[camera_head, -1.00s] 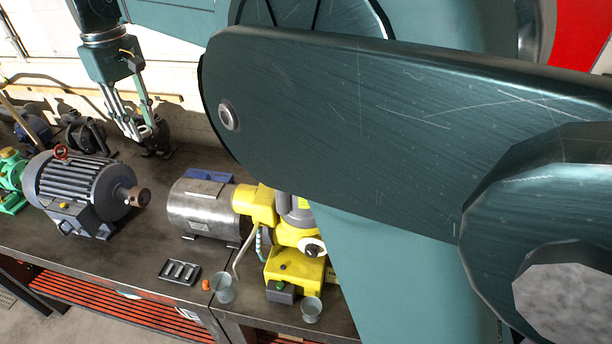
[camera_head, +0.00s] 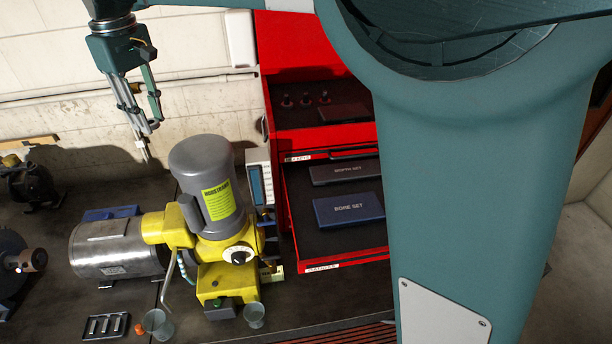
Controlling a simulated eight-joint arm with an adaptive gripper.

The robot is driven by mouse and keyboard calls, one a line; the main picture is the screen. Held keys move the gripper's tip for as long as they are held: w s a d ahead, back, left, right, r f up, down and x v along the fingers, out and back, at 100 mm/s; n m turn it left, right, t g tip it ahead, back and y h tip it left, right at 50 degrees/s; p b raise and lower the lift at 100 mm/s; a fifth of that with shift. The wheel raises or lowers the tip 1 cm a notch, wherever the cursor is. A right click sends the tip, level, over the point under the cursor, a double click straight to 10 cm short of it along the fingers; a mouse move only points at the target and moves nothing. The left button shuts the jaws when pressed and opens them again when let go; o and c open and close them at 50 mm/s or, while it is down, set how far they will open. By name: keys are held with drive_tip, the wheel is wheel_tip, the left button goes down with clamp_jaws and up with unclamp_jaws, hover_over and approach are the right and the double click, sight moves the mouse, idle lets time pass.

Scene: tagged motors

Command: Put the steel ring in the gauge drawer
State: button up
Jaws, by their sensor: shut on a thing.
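My gripper (camera_head: 145,152) hangs at the upper left, fingers pointing down, above and left of the yellow pump. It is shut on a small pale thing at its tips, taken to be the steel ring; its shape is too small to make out. The gauge drawer (camera_head: 300,222) is the open lower drawer of the red cabinet, right of the gripper. It holds a dark flat case (camera_head: 345,171) and a blue case marked "BORE SET" (camera_head: 348,209). Its front label is hard to read. My arm hides the right part of the drawer.
The yellow pump with its grey upright motor (camera_head: 207,180) stands between gripper and drawer. A steel motor (camera_head: 115,252) lies left of it. An upper red compartment (camera_head: 300,117) holds small upright pieces. A slotted tray (camera_head: 105,326) and cups (camera_head: 157,323) sit in front.

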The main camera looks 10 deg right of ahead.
drive_tip(key=d+m, duration=0.1)
drive_tip(key=d, duration=1.2)
drive_tip(key=d+m, duration=0.2)
drive_tip(key=d, duration=1.2)
drive_tip(key=d+m+p, duration=0.1)
drive_tip(key=d+m, duration=0.1)
drive_tip(key=d, duration=1.1)
drive_tip(key=shift+s+d, duration=0.3)
drive_tip(key=s+d+f+m+p, duration=0.1)
drive_tip(key=s+d+f+m, duration=0.15)
drive_tip(key=s+d, duration=0.95)
drive_tip(key=s+d+f+m+p, duration=0.1)
drive_tip(key=s+d+m, duration=0.2)
drive_tip(key=s+d, duration=0.9)
drive_tip(key=w+d+f, duration=0.3)
drive_tip(key=f, duration=0.2)
drive_tip(key=shift+w+d+f+b, duration=0.15)
drive_tip(key=shift+w+d+b, duration=0.15)
drive_tip(key=shift+d, duration=0.1)
drive_tip(key=shift+f, duration=2.95)
drive_tip(key=shift+f, duration=0.1)
